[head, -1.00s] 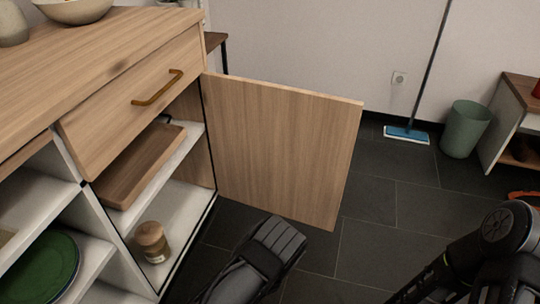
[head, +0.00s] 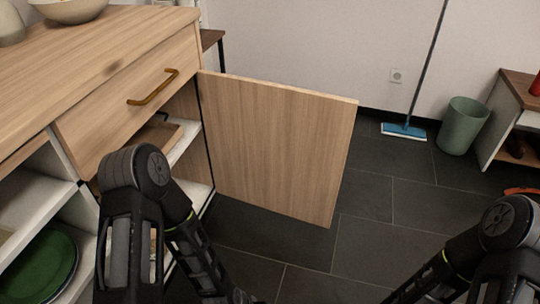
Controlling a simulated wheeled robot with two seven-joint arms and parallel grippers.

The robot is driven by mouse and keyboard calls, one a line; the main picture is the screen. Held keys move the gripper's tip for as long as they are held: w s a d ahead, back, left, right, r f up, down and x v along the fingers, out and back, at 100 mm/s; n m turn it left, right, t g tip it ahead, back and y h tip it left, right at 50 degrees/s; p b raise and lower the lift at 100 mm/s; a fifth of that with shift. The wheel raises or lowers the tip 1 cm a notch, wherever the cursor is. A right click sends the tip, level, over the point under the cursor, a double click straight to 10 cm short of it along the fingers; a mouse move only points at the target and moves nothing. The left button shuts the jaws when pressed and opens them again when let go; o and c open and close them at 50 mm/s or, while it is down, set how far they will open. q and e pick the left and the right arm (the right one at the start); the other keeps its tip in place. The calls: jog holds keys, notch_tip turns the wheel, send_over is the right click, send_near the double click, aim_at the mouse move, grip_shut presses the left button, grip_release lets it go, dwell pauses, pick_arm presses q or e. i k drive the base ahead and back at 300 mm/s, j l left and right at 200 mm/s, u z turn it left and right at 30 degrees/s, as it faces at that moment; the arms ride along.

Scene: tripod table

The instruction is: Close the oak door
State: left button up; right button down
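The oak door (head: 273,148) stands wide open. Its left edge is at the right side of the cabinet's open compartment, and the panel reaches out to the right over the dark floor. I see no handle on the face in view. My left arm rises from the bottom edge in front of the compartment, left of the door, and hides much of the opening. My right arm is at the bottom right, apart from the door. Neither gripper shows in the head view.
The wooden cabinet (head: 85,85) has a drawer with a brass handle (head: 153,88) above the compartment. A green plate (head: 45,262) lies on an open shelf at left. A mop (head: 404,131), a green bin (head: 463,126) and a low shelf unit (head: 497,122) stand at the back right.

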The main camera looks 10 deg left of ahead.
aim_at(282, 150)
jog(key=i+l+z, duration=0.7)
jog(key=z, duration=0.15)
jog(key=i+l+z, duration=0.25)
jog(key=i, duration=0.35)
jog(key=i+z, duration=0.2)
jog(key=i, duration=0.4)
jog(key=i+u, duration=0.25)
jog(key=u, duration=0.15)
jog(key=i+l+u, duration=0.1)
jog(key=i+u, duration=0.15)
jog(key=u, duration=0.15)
jog(key=i+l+u, duration=0.15)
jog(key=u, duration=0.25)
jog(key=i+u, duration=0.1)
jog(key=u, duration=0.35)
jog(key=i+u, duration=0.15)
jog(key=u, duration=0.3)
jog(key=i+u, duration=0.1)
jog(key=u, duration=0.35)
jog(key=i+l+u, duration=0.1)
jog(key=u, duration=0.35)
jog(key=i+l+u, duration=0.1)
jog(key=u, duration=0.35)
jog(key=l+u, duration=0.25)
jog(key=u, duration=0.2)
jog(key=i+l+u, duration=0.15)
jog(key=u, duration=0.2)
jog(key=i+l+u, duration=0.2)
jog(key=u, duration=0.2)
